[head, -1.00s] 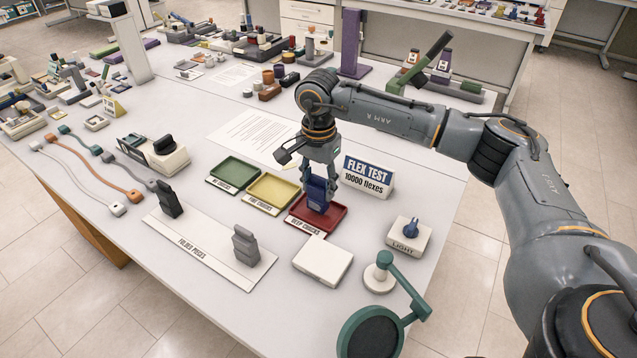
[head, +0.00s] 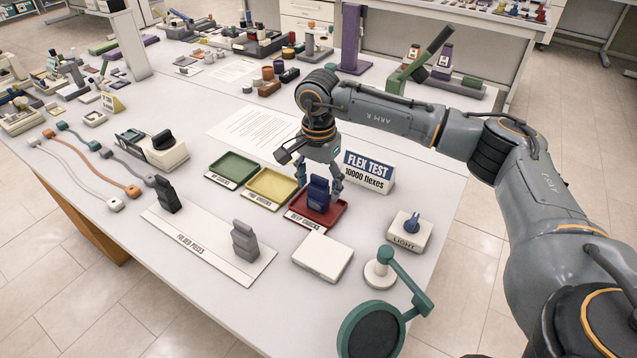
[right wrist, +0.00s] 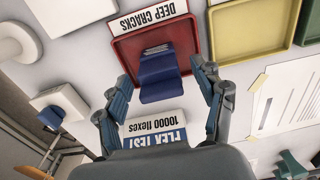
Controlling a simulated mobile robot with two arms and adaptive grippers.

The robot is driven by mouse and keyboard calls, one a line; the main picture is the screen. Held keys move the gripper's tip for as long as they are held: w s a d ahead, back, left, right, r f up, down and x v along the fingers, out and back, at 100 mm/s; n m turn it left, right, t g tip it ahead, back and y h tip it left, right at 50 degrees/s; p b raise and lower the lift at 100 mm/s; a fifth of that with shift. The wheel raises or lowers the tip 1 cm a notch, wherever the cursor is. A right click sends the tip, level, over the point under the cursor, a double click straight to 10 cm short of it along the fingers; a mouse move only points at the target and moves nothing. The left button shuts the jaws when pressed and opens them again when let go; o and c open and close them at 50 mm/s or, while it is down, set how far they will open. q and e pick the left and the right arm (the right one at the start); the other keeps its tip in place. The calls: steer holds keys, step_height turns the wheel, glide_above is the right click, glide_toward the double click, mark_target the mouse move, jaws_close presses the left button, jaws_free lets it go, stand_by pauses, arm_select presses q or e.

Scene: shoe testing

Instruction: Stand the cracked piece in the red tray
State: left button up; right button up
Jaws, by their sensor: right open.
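The dark blue piece (head: 318,194) stands upright in the red tray (head: 338,213), which has a "DEEP CRACKS" label. In the right wrist view the blue piece (right wrist: 160,78) stands inside the red tray (right wrist: 186,36), near the side by the flex test sign. My right gripper (head: 323,190) is open, its fingers spread on both sides of the piece. The right wrist view shows gaps between the fingers (right wrist: 163,82) and the piece. Any crack is too small to make out. My left gripper is not in view.
The yellow tray (head: 271,188) and green tray (head: 232,168) stand left of the red one. The "FLEX TEST" sign (head: 368,172) is close on the right. A white block (head: 322,257), a light switch box (head: 409,234) and a green magnifier (head: 372,330) stand in front.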

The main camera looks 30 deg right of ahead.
steer(key=shift+r, duration=0.1)
step_height(320, 180, up, 12)
stand_by(0.4)
stand_by(0.5)
